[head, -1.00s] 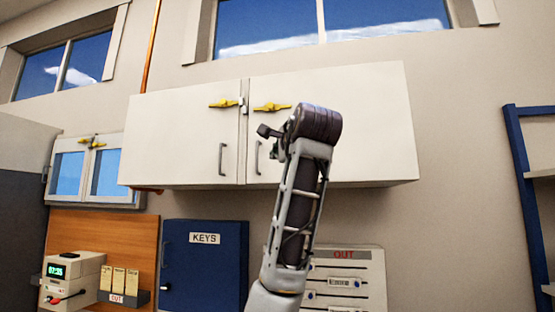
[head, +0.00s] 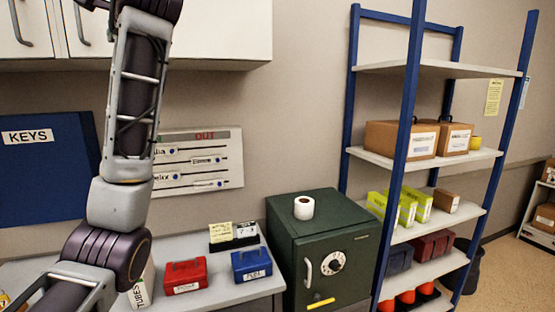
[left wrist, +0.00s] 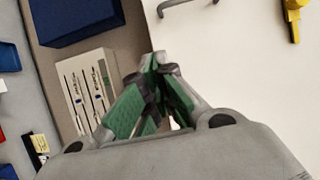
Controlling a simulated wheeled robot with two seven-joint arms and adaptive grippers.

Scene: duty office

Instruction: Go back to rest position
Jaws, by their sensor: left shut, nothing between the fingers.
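My left arm (head: 130,110) rises from the lower left of the head view to the top edge, in front of the white wall cabinet (head: 210,35). My left gripper (left wrist: 154,68) shows in the left wrist view with its green-padded fingers brought together and nothing between them. It is beside the cabinet's white face, which also fills the right of the left wrist view (left wrist: 235,75). In the head view the gripper is mostly cut off by the top edge. My right gripper is in neither view.
A counter (head: 225,295) carries a red box (head: 185,277) and a blue box (head: 251,265). A green safe (head: 335,225) with a white roll (head: 304,207) on top stands beside it. A blue-framed shelf rack (head: 405,110) stands at right. Floor (head: 510,265) shows at far right.

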